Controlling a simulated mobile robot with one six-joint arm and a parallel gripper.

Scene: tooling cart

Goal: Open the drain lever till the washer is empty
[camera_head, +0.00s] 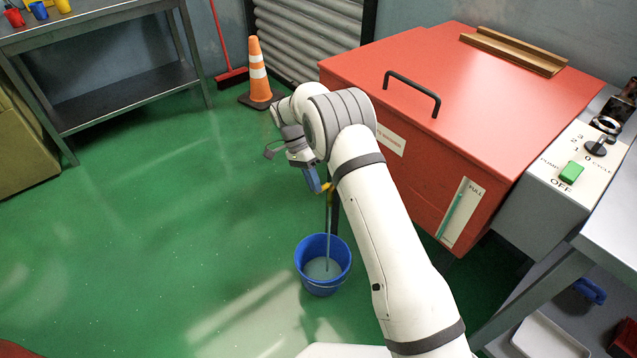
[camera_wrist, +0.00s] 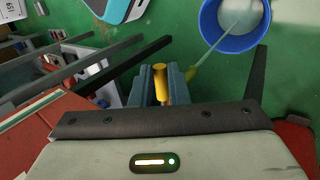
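The red washer (camera_head: 400,150) stands right of centre, lid shut. Its front gauge (camera_head: 462,212), marked FULL, shows a long teal column. My gripper (camera_head: 321,187) is low at the washer's front left side. In the wrist view my gripper's blue-grey fingers (camera_wrist: 161,88) stand on both sides of the yellow drain lever (camera_wrist: 161,82) and appear closed on it. A bit of yellow (camera_head: 327,187) shows beside my gripper in the head view. A thin stream (camera_head: 328,225) runs down into the blue bucket (camera_head: 310,284), which holds greyish water; the bucket also shows in the wrist view (camera_wrist: 208,28).
A control box (camera_head: 568,160) with a green switch and a dark knob sits right of the washer. A traffic cone (camera_head: 257,75) and a red broom (camera_head: 229,60) stand behind. A metal bench (camera_head: 110,95) is at the left. The green floor left of the bucket is clear.

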